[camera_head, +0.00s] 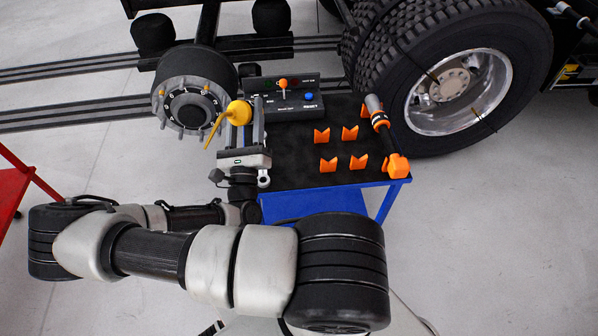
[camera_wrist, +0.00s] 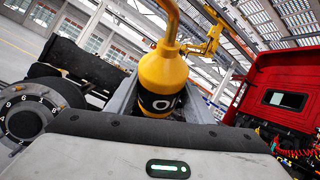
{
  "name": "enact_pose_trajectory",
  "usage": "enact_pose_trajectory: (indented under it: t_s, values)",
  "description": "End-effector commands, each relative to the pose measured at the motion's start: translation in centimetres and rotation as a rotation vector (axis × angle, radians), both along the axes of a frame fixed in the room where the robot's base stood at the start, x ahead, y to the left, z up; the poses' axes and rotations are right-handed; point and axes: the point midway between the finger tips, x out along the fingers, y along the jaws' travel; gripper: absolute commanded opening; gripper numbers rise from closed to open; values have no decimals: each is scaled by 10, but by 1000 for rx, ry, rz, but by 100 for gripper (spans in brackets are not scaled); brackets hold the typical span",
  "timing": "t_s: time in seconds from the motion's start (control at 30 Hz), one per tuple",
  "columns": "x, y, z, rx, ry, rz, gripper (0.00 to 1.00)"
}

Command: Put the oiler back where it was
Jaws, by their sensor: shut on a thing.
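The oiler is a yellow bottle (camera_head: 239,112) with a long thin yellow spout that points down and left, close to the wheel hub (camera_head: 192,95) in the head view. In the wrist view the oiler (camera_wrist: 163,82) shows its yellow body and a black band with partly hidden lettering. My gripper (camera_head: 241,130) is shut on the oiler and holds it at the left edge of the blue cart's black top (camera_head: 290,172). The fingers hide the lower part of the bottle.
On the cart stand several orange holders (camera_head: 329,165), a control box (camera_head: 284,98) and a black-and-orange tool (camera_head: 383,130) at the right edge. A large truck wheel (camera_head: 455,85) is behind right. A red frame (camera_head: 14,190) is at far left.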

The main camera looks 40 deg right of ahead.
Motion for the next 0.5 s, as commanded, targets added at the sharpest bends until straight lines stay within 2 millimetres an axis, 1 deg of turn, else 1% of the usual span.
enact_pose_trajectory:
  t_s: [0.03,0.1,0.17,0.2,0.3,0.4,0.5]
  values:
    - [-5,-22,-30,80,16,-97,12]
    - [-14,-47,-55,181,47,-211,12]
    - [-20,-63,-76,273,66,-295,12]
    - [-24,-74,-89,337,76,-344,12]
    - [-32,-94,-119,497,91,-445,12]
    - [-36,-109,-141,651,97,-508,12]
    - [-37,-120,-153,770,104,-538,12]
